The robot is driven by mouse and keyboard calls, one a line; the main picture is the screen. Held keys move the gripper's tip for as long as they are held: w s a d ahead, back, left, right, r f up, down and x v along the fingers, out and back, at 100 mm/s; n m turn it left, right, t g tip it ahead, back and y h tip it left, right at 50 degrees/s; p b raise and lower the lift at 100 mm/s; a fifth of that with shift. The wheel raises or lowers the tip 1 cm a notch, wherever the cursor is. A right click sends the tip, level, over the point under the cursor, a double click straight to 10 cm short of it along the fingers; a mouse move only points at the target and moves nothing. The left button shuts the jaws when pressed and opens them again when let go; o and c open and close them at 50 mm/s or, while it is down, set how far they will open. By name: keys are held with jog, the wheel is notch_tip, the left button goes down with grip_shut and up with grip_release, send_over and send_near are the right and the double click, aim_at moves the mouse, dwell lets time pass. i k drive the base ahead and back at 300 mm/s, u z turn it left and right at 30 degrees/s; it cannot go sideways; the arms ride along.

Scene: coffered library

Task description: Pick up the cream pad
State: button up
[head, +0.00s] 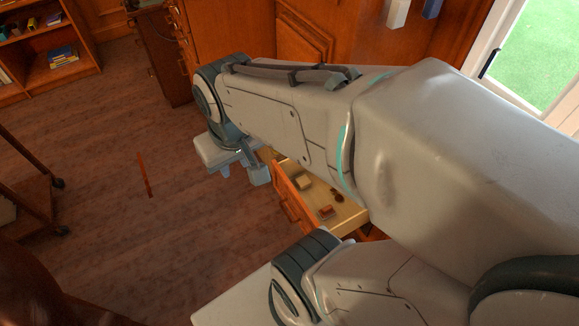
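A cream block-like thing (303,181), which looks like the cream pad, lies inside an open wooden drawer (293,208). It is small in the head view and its details cannot be made out. My gripper (243,173) is above and to the left of the drawer, apart from the cream thing. Its two blue-grey fingertips show a gap between them, and I see nothing held there. My arm crosses the view and hides the right part of the drawer.
A small reddish-brown thing (326,212) and a dark thing (337,196) also lie in the drawer. Wooden cabinets (240,30) stand behind. A wooden cart (35,195) is at the left. The floor (100,130) between is mostly clear, with an orange strip (145,175).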

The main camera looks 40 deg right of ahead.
aim_at(327, 212)
jog(key=k, duration=0.9)
jog(key=z, duration=1)
jog(key=i, duration=0.95)
jog(key=u, duration=0.05)
jog(key=k, duration=0.45)
jog(key=u, duration=1)
jog(key=i, duration=0.6)
jog(key=z, duration=2)
